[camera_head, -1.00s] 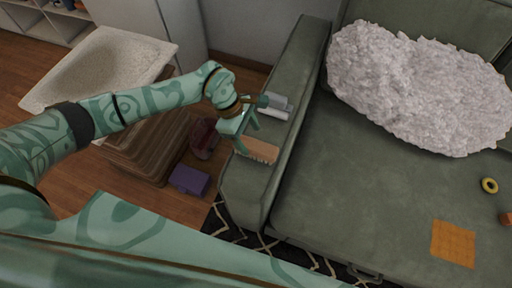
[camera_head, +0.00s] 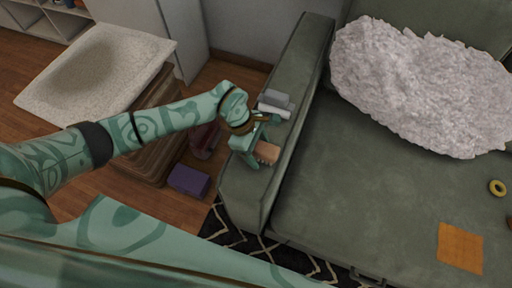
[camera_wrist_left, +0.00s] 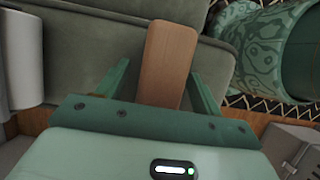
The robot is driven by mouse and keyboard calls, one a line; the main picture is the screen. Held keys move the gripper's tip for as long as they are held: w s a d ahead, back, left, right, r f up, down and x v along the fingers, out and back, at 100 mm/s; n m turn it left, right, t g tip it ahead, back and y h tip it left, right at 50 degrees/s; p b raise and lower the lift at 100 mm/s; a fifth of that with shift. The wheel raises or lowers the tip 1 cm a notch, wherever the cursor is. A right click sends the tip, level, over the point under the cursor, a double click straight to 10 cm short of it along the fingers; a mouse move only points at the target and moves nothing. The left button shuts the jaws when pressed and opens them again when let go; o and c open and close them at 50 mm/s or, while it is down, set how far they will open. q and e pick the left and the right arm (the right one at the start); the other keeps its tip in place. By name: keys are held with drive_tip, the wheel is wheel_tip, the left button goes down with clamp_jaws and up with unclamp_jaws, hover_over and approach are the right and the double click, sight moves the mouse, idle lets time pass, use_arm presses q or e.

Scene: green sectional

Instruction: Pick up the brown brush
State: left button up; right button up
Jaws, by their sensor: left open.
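The brown brush (camera_head: 267,152) lies on the green sofa's armrest (camera_head: 297,75), partly hidden by my left gripper in the head view. My left gripper (camera_head: 258,163) is open over the brush, its fingers pointing down. In the left wrist view, the brush (camera_wrist_left: 168,60) shows as a flat wooden block between the two open fingers of the gripper (camera_wrist_left: 160,82). A gap shows on both sides, wider on the left. My right gripper is not in view.
Grey and white rolled items (camera_head: 277,103) lie on the armrest just behind the gripper. A purple box (camera_head: 189,180) stands on the floor to the left. A fluffy white cushion (camera_head: 420,85) and an orange cloth (camera_head: 460,247) lie on the sofa seat.

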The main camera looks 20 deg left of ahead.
sight(261, 146)
use_arm(q)
drive_tip(key=shift+f, duration=0.15)
drive_tip(key=shift+c, duration=0.6)
drive_tip(key=c, duration=1)
